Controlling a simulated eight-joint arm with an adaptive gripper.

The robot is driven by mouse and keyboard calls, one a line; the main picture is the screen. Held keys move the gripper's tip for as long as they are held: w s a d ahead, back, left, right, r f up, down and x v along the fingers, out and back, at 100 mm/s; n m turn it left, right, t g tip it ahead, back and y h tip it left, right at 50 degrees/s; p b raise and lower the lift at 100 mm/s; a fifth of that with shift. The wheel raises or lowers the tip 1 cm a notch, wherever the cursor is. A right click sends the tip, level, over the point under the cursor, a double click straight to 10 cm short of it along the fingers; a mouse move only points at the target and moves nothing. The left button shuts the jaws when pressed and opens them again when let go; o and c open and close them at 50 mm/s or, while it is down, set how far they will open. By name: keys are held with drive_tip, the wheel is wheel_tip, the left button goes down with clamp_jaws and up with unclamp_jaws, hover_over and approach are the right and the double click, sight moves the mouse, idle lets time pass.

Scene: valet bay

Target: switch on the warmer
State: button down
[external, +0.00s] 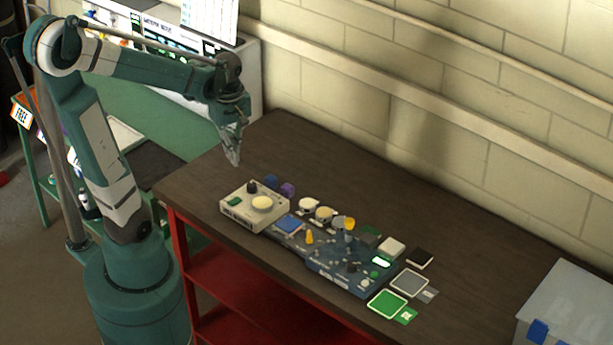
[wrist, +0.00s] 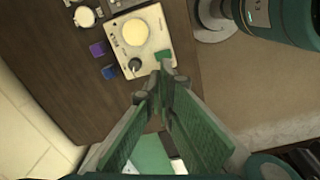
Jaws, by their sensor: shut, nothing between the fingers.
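The warmer appears to be the cream box (external: 240,214) near the table's left end. On its top are a round pale-yellow plate (external: 262,203), a black knob (external: 252,187) and a green switch (external: 234,201). In the wrist view the box (wrist: 155,17) shows the plate (wrist: 135,32), the knob (wrist: 134,65) and the green switch (wrist: 163,56). My gripper (external: 235,161) is shut and empty, pointing down above the table beyond the box, apart from it. In the wrist view my fingertips (wrist: 166,68) appear just below the switch. I cannot tell which way the switch is set.
A blue block (external: 271,182) and a purple block (external: 288,190) stand close behind the box. Round cream pieces, a blue board (external: 345,272) and green and grey squares lie to its right. The table's back is bare.

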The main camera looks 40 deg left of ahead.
sight(232, 202)
drive_tip(key=shift+a+f+n+g+p, duration=0.2)
drive_tip(key=shift+n+g+p, duration=0.25)
drive_tip(key=shift+n, duration=0.45)
drive_tip(key=shift+a+f+n+g+p, duration=0.25)
drive_tip(key=shift+n+g, duration=0.2)
drive_tip(key=shift+n, duration=0.45)
drive_tip(key=shift+r, duration=0.1)
drive_tip(key=shift+s+f+b, duration=0.2)
drive_tip(key=shift+s+f, duration=0.1)
drive_tip(key=shift+f, duration=2)
drive_tip(key=shift+s+f+b, duration=0.15)
drive_tip(key=shift+s+f, duration=0.1)
drive_tip(key=shift+f, duration=2.05)
drive_tip(key=shift+s+f+b, duration=0.2)
drive_tip(key=shift+s+f, duration=0.1)
drive_tip(key=shift+f, duration=2)
drive_tip(key=shift+f, duration=0.1)
